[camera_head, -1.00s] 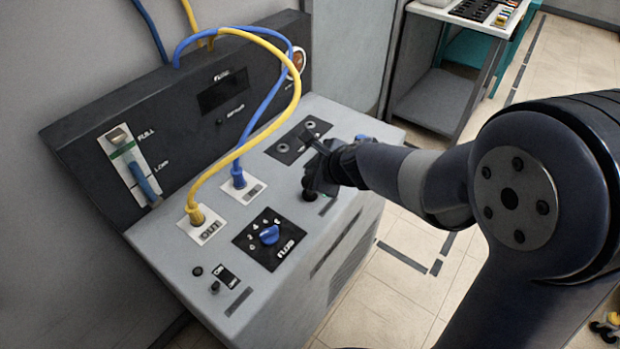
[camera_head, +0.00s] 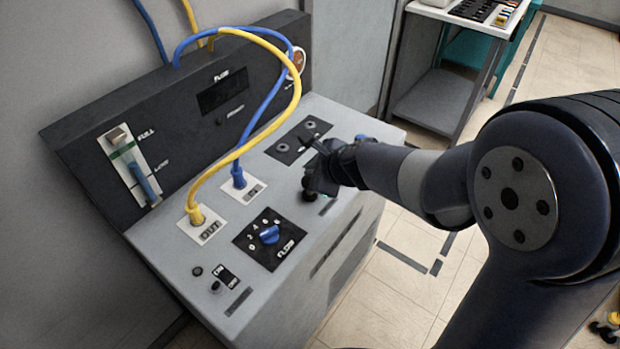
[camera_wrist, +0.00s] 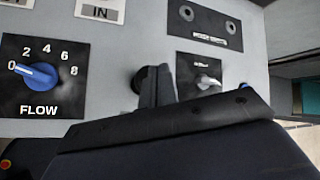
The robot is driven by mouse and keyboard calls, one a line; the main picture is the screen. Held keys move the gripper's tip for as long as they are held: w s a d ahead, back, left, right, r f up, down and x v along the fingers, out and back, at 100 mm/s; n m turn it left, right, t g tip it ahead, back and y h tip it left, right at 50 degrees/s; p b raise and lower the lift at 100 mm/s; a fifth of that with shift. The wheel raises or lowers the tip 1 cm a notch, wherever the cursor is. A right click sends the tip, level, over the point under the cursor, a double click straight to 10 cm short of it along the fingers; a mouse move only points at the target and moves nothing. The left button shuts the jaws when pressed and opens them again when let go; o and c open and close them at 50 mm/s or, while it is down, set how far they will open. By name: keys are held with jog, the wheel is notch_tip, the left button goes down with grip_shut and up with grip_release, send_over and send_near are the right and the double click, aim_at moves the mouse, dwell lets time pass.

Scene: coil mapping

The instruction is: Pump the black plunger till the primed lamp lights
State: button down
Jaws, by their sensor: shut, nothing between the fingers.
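My gripper (camera_head: 316,178) is shut and empty over the right part of the grey machine's top. Directly beneath it is the black plunger (camera_head: 309,196), mostly hidden by the fingers. In the wrist view the plunger's round black knob (camera_wrist: 139,79) shows just behind and left of my closed fingers (camera_wrist: 157,86). Whether they touch it I cannot tell. A small dark round lamp (camera_head: 219,122) sits beside a label on the black back panel, probably the primed lamp; it looks unlit.
A blue flow knob (camera_head: 270,235), a small switch (camera_head: 215,287) and yellow (camera_head: 195,214) and blue (camera_head: 239,179) hose plugs are on the top. The hoses arch above it. A level gauge (camera_head: 133,165) is at left. A shelved cart (camera_head: 436,95) stands behind.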

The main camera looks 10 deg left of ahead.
jog(key=shift+f, duration=0.1)
jog(key=shift+f+b, duration=0.35)
jog(key=shift+b, duration=0.05)
jog(key=shift+f+b, duration=1.55)
dwell(1.3)
jog(key=shift+r, duration=0.1)
jog(key=shift+r+p, duration=1.9)
notch_tip(320, 180, up, 5)
jog(key=p, duration=0.5)
jog(key=shift+r, duration=0.1)
